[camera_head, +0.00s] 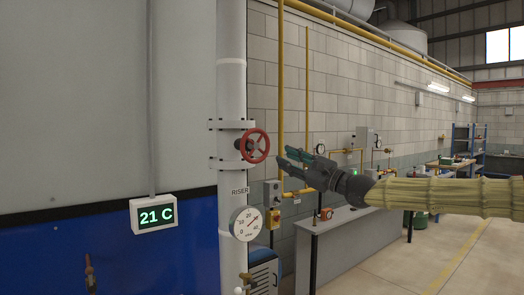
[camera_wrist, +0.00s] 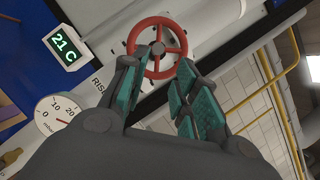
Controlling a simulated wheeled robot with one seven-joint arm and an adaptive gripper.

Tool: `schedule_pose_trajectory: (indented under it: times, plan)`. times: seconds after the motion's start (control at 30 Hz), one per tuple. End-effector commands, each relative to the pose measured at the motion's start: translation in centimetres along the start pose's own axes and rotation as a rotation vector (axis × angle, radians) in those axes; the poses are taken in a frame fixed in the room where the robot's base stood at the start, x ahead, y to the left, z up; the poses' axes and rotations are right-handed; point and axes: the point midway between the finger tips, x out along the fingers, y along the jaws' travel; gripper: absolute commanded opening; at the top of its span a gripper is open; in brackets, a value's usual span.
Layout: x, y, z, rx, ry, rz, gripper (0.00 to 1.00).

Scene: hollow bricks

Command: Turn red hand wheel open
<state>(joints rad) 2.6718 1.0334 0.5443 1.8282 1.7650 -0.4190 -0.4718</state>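The red hand wheel (camera_head: 254,146) sits on the right side of the white vertical riser pipe (camera_head: 231,90), at a flanged valve. In the head view my gripper (camera_head: 283,158) is just right of the wheel and points left at it. In the wrist view the wheel (camera_wrist: 157,48) lies at the top centre, beyond the fingertips. The two teal-padded fingers of my gripper (camera_wrist: 170,62) are spread apart with nothing between them, and the left fingertip overlaps the wheel in the picture. I cannot tell whether a finger touches the wheel.
A pressure gauge (camera_head: 246,223) is on the riser below the wheel. A temperature display (camera_head: 157,214) reading 21 C is on the left. A grey bench (camera_head: 345,245) and yellow pipes (camera_head: 281,90) stand by the brick wall behind. Open floor lies at the right.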

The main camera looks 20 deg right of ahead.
Motion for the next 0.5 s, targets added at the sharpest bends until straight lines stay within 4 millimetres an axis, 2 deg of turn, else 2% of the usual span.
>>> schedule_pose_trajectory:
  times: [0.17,0.5]
  plan:
    - [1.6,-0.1,0.2,-0.001,0.001,0.003,0.30]
    - [6.4,0.0,0.2,-0.001,0.003,0.005,0.30]
